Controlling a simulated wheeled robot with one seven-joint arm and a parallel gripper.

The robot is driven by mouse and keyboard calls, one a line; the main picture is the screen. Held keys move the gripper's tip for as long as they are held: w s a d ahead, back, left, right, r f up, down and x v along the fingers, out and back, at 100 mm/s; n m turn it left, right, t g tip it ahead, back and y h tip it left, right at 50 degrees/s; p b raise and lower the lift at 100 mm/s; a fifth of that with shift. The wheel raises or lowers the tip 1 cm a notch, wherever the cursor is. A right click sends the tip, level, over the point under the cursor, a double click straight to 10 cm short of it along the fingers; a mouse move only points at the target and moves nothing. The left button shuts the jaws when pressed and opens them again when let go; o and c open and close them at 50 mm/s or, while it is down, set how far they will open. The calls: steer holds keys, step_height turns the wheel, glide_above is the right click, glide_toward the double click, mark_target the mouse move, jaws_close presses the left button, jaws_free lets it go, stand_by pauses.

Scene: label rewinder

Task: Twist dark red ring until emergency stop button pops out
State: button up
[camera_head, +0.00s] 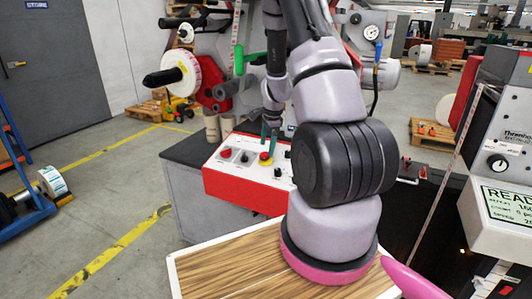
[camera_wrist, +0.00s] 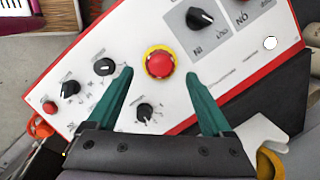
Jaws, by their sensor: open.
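The emergency stop button (camera_wrist: 159,63) is a red mushroom head on a yellow collar, set in the white-and-red control panel (camera_wrist: 215,98). In the head view the button (camera_head: 266,156) shows small on the sloped panel. A separate dark red ring is hard to tell from the button's red head. My gripper (camera_wrist: 159,76) has two green fingers, spread apart. Their tips lie to the left and right of the button and slightly below it in the wrist view, with gaps on both sides. In the head view my gripper (camera_head: 269,139) is just above the button.
Black rotary knobs (camera_wrist: 104,67) and another knob (camera_wrist: 145,111) sit close to the fingers. A small red button (camera_wrist: 50,107) is at the left. In the head view a wooden-topped table (camera_head: 215,270) stands in front, and a display unit (camera_head: 507,205) is at the right.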

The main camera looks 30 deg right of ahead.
step_height(320, 180, up, 6)
steer(key=s, duration=0.1)
steer(key=shift+d+r, duration=0.2)
steer(key=shift+r, duration=0.05)
steer(key=shift+s, duration=0.1)
steer(key=s+a+r+n+t+y, duration=0.1)
steer(key=s+a+r+n, duration=0.2)
steer(key=r, duration=0.4)
steer(key=s+a+r+n+t, duration=0.1)
steer(key=s+a+r+n, duration=0.2)
steer(key=r, duration=0.4)
steer(key=s+a+r+n+t+y, duration=0.1)
steer(key=s+a+r, duration=0.1)
steer(key=a+r, duration=0.4)
steer(key=s+a+r+n+t, duration=0.1)
steer(key=s+a+r+n, duration=0.1)
steer(key=s+r, duration=0.3)
steer(key=s+a+r+n+t, duration=0.1)
steer(key=s+a+r+n, duration=0.2)
steer(key=s, duration=0.9)
step_height(320, 180, up, 2)
steer(key=n, duration=0.2)
steer(key=shift+r+n+h, duration=0.15)
steer(key=shift+n+h, duration=0.15)
steer(key=shift+d, duration=0.1)
